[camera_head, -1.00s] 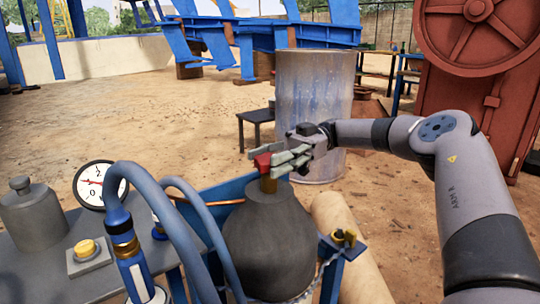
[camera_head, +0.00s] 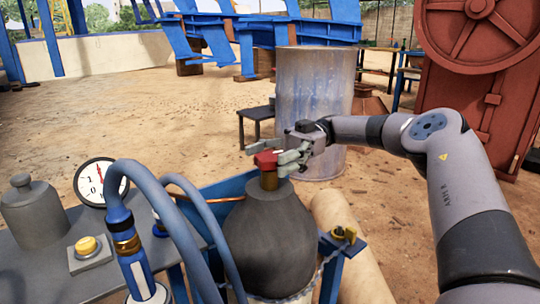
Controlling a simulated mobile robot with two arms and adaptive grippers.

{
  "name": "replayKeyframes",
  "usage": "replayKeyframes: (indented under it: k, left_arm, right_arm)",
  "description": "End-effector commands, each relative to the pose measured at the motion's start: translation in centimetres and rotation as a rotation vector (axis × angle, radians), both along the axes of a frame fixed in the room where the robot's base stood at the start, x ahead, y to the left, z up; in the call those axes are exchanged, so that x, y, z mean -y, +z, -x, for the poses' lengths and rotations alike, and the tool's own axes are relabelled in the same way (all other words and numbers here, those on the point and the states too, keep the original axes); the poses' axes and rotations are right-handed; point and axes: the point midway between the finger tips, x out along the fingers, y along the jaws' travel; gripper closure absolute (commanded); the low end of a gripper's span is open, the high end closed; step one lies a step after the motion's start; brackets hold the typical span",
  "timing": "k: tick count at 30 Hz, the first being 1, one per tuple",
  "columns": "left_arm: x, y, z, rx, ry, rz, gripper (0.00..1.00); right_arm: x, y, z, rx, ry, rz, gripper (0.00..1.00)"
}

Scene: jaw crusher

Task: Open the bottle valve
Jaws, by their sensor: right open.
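The grey bottle (camera_head: 268,240) stands upright in a blue frame at the lower middle of the head view. A brass neck with a red valve handle (camera_head: 265,160) sits on its top. My right gripper (camera_head: 272,153) comes in from the right at the valve's height. Its fingers are open, with the red handle between or right beside them. I cannot tell whether a finger touches the handle. The far finger partly shows behind the red handle. My left gripper is not in view.
A grey table (camera_head: 115,262) at left holds a dial gauge (camera_head: 97,182), a yellow button (camera_head: 88,244), a grey weight (camera_head: 33,212) and blue hoses (camera_head: 165,215). A metal drum (camera_head: 318,85) and a small dark stool (camera_head: 256,113) stand behind.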

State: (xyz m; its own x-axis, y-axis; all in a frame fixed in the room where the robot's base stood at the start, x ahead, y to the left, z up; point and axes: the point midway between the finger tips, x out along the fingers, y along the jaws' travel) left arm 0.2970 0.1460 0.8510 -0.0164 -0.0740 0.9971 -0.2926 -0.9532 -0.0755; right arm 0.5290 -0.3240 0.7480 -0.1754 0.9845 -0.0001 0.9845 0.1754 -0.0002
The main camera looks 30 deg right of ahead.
Motion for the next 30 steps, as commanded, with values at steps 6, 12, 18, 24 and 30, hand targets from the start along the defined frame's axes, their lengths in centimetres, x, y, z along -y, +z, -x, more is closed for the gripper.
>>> replayKeyframes:
  k: [6,12,18,24,30]
  left_arm:
    - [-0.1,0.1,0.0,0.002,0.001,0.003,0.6]
    - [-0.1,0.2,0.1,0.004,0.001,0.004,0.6]
    - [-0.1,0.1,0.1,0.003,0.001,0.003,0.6]
    - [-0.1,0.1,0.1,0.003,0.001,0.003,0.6]
    - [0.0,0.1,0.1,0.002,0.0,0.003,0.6]
  right_arm:
    - [0.0,0.0,0.0,0.0,0.0,0.0,0.31]
    - [0.0,1.6,0.0,0.004,-0.001,0.0,0.31]
    - [0.0,5.5,0.0,0.005,0.0,0.0,0.31]
    - [0.0,8.7,0.0,0.002,-0.001,0.001,0.31]
    - [0.0,9.9,0.0,-0.001,0.0,0.0,0.31]
